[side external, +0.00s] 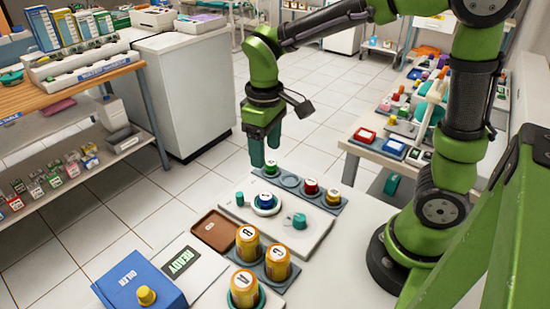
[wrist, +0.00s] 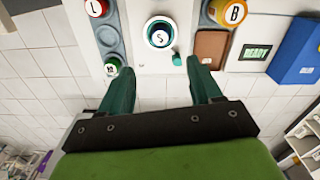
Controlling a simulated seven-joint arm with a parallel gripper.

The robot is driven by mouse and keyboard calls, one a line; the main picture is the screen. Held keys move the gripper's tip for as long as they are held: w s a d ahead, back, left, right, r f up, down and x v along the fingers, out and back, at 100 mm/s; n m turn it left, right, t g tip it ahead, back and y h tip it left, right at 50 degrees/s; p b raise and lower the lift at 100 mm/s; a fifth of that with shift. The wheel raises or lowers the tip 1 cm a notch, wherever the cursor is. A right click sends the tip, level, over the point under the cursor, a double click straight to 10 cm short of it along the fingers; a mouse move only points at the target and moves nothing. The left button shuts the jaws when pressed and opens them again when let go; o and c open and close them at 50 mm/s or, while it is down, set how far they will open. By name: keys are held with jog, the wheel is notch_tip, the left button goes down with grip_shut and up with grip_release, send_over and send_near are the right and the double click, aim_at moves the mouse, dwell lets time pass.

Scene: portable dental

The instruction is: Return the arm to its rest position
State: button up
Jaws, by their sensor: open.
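My green arm stands at the right of the side view, its base on the white work table (side external: 355,245). My gripper (side external: 264,158) hangs fingers-down above the table's far edge, empty. In the wrist view my gripper (wrist: 163,80) shows two teal fingers held apart with nothing between them. The same holder (side external: 265,203) sits on a white plate in the side view, apart from my gripper.
A grey rack (side external: 290,181) holds small coloured pieces. A brown tray (side external: 216,229), orange-yellow lettered canisters (side external: 278,262), a READY panel (side external: 184,261) and a blue box with a yellow knob (side external: 140,285) stand nearby. Shelves at left and a cluttered table at right flank open tiled floor.

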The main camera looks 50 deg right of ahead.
jog(key=s+d+r+m+t+y, duration=0.2)
jog(key=s+r+m+t, duration=0.4)
jog(key=s, duration=0.3)
jog(key=shift+s+r+t, duration=0.25)
jog(key=shift+r+t, duration=0.3)
jog(key=shift+t, duration=0.05)
